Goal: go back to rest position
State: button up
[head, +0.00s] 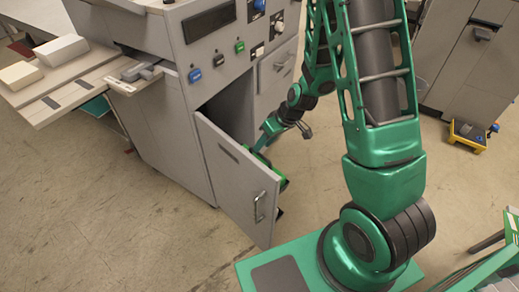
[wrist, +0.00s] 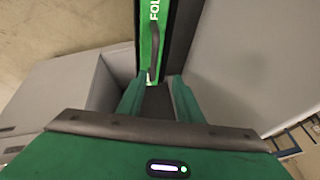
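My gripper (wrist: 157,85) is open in the wrist view, its two green fingers apart. Beyond the fingertips is a green object (wrist: 149,62) with white lettering starting "FOL" and a dark curved handle. I see no clear contact between the fingers and it. In the head view my green arm bends down behind the open lower door (head: 232,185) of the grey machine (head: 165,120). The door hides most of my gripper there. A bright green patch shows by the door's edge; I cannot tell what it belongs to.
The open door stands out into the floor, with a metal handle (head: 260,206). A side table (head: 60,85) with pale blocks is at the left. Another grey cabinet (head: 465,55) and a yellow-edged trolley (head: 467,136) are at the right. Floor is clear at the lower left.

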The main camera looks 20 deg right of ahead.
jog(key=shift+s+d+r, duration=0.15)
jog(key=shift+d+r, duration=0.05)
jog(key=shift+r, duration=0.45)
jog(key=shift+r, duration=0.1)
jog(key=s+d+r+m+g+h, duration=0.1)
jog(key=s+d+r+m, duration=0.4)
jog(key=s+r, duration=0.6)
jog(key=s+d+r+m+g+h, duration=0.2)
jog(key=s+d+r+m, duration=0.3)
jog(key=s, duration=1.3)
jog(key=d+r, duration=0.4)
jog(key=r, duration=0.2)
jog(key=shift+d+g, duration=0.15)
jog(key=shift+g, duration=0.15)
jog(key=shift+s+r, duration=0.1)
